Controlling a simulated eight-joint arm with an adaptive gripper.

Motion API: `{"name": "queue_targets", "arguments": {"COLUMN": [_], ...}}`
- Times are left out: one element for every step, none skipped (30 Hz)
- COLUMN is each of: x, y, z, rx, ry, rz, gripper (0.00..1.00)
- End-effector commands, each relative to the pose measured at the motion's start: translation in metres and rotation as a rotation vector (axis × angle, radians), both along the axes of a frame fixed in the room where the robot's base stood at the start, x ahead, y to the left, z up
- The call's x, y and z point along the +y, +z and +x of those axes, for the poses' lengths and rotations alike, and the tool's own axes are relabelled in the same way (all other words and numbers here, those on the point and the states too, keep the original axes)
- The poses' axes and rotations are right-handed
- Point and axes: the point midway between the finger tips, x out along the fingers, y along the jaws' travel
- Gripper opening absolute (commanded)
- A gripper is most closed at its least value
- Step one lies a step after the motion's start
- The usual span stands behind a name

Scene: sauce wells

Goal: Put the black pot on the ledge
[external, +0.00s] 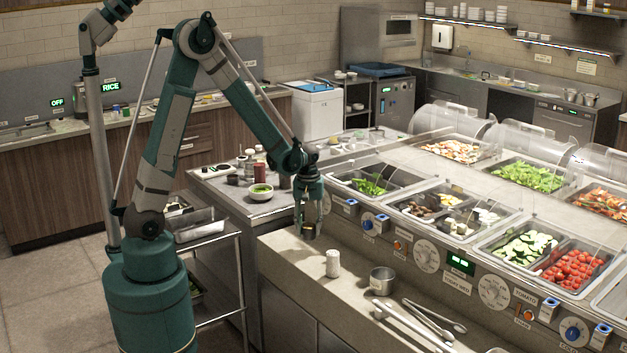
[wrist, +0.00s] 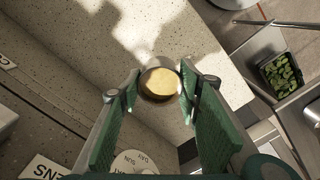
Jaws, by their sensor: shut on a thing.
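My gripper (external: 309,222) is shut on a small black pot (external: 309,233), seen at the far left end of the front ledge (external: 295,258). In the wrist view the round pot (wrist: 160,84) shows a yellowish top and a dark rim between the two green fingers of my gripper (wrist: 159,90). The speckled ledge (wrist: 205,50) lies behind and below it. The pot looks held upright. I cannot tell whether its base touches the ledge or is slightly above it.
A white shaker (external: 333,263), a metal cup (external: 382,280) and tongs (external: 412,325) stand or lie along the ledge to the right. Food wells (external: 372,184) are behind the control panel.

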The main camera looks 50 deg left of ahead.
Motion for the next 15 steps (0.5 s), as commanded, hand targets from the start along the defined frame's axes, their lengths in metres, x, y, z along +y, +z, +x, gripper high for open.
{"name": "queue_targets", "arguments": {"x": [0.0, 0.0, 0.0, 0.0, 0.0001, 0.0001, 0.0, 0.0, 0.0, 0.0, 0.0, 0.0, 0.0, 0.0, 0.0], "y": [-0.0057, -0.0081, -0.0109, -0.0125, -0.0136, -0.0146, -0.015, -0.0151, -0.0151, -0.015, -0.0149, -0.0149, -0.0148, -0.0148, -0.0149], "z": [0.0003, 0.0001, 0.0, 0.0, 0.0001, 0.0001, 0.0001, 0.0001, 0.0, 0.0, 0.0, 0.0, 0.0, 0.0, 0.0], "rx": [0.0, 0.0, 0.0, 0.0, 0.0, 0.0, 0.0, 0.0, 0.0, 0.0, 0.0, 0.0, 0.0, 0.0, 0.0], "ry": [0.0, 0.0, 0.0, 0.0, 0.0, 0.0, 0.0, 0.0, 0.0, 0.0, 0.0, 0.0, 0.0, 0.0, 0.0], "rz": [0.0, 0.0, 0.0, 0.0, 0.0, 0.0, 0.0, 0.0, 0.0, 0.0, 0.0, 0.0, 0.0, 0.0, 0.0], "gripper": [0.18, 0.18, 0.18, 0.18, 0.18, 0.18, 0.18, 0.18, 0.18, 0.18, 0.18, 0.18, 0.18, 0.18, 0.18]}}
